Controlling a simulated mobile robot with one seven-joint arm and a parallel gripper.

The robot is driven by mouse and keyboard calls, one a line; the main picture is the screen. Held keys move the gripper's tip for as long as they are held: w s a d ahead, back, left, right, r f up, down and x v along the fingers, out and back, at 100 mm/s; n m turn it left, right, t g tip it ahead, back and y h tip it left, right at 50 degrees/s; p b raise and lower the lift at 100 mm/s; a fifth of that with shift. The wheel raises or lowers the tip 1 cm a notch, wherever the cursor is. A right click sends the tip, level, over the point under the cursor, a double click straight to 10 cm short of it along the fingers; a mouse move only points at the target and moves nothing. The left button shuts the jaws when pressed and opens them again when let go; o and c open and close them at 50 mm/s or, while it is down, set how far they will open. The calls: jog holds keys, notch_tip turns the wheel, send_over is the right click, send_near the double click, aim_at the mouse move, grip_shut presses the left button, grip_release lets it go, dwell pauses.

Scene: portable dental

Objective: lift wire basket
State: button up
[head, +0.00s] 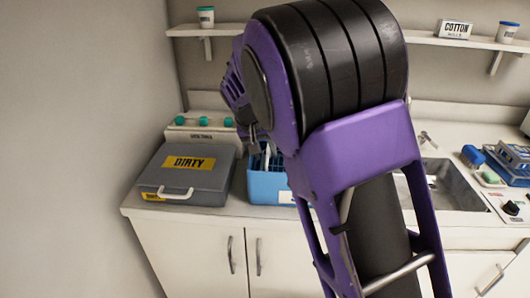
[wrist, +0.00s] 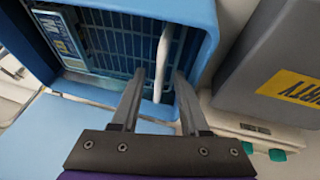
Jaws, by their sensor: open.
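The wire basket (wrist: 115,42), a dark blue grid, sits inside a light blue tub (wrist: 208,22) in the wrist view. A pale upright bar (wrist: 163,62), seemingly its handle, shows between my fingers. My gripper (wrist: 161,76) is open, with one finger on each side of the bar; I cannot tell whether either touches it. In the head view the blue tub (head: 268,187) stands on the counter, partly hidden by my arm, and my gripper (head: 255,148) is over it.
A grey box labelled DIRTY (head: 190,172) stands close left of the tub. A pale unit with teal knobs (head: 203,127) is behind it. A sink (head: 450,185) lies to the right. A shelf (head: 455,42) with a cotton box (head: 453,29) and cups runs above.

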grip_shut()
dwell(1.5)
